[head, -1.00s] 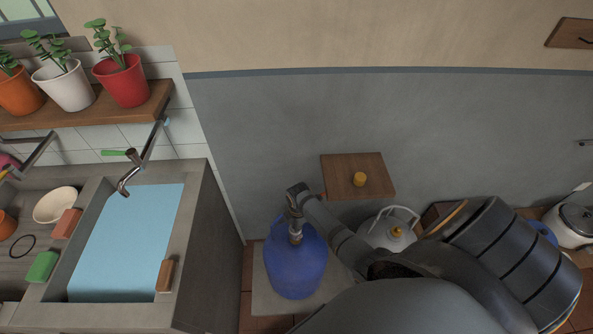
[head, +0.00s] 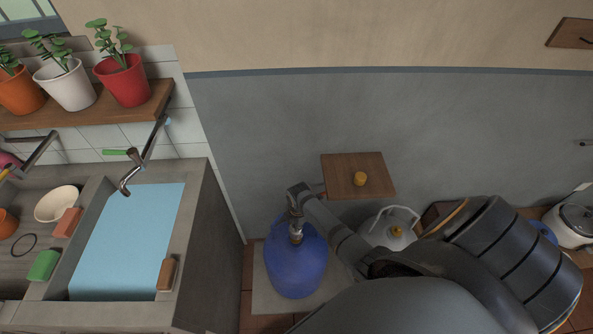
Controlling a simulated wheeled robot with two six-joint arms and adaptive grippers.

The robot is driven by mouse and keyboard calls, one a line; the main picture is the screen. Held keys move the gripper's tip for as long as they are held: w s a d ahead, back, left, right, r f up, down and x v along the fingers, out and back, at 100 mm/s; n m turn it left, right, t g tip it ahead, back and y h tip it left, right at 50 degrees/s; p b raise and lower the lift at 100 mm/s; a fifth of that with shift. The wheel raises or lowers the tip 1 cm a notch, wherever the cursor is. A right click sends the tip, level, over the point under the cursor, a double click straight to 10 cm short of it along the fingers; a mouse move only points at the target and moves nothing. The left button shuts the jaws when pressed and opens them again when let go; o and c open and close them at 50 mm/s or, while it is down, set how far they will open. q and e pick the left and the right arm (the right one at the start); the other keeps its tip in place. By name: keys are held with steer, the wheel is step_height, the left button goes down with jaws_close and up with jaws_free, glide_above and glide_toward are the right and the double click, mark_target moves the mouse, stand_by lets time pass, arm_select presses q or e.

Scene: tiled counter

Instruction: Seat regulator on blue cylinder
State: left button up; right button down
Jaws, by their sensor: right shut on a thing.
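The blue cylinder (head: 297,268) stands upright on a light square slab at the bottom middle of the head view. My right gripper (head: 294,208) is above the cylinder's top, with its arm coming in from the lower right. It is shut on the regulator (head: 296,233), a small metallic piece at the cylinder's neck. The regulator's lower end meets the valve area; whether it is fully seated cannot be told. The fingers hide part of the regulator. My left gripper is not in view.
The concrete sink unit (head: 205,260) is to the left.

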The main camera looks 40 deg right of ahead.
steer(key=shift+f+b, duration=1.05)
steer(key=shift+f, duration=0.45)
stand_by(0.6)
steer(key=c, duration=1.4)
jaws_free()
steer(key=r, duration=0.8)
steer(key=s+r, duration=0.1)
steer(key=r, duration=0.3)
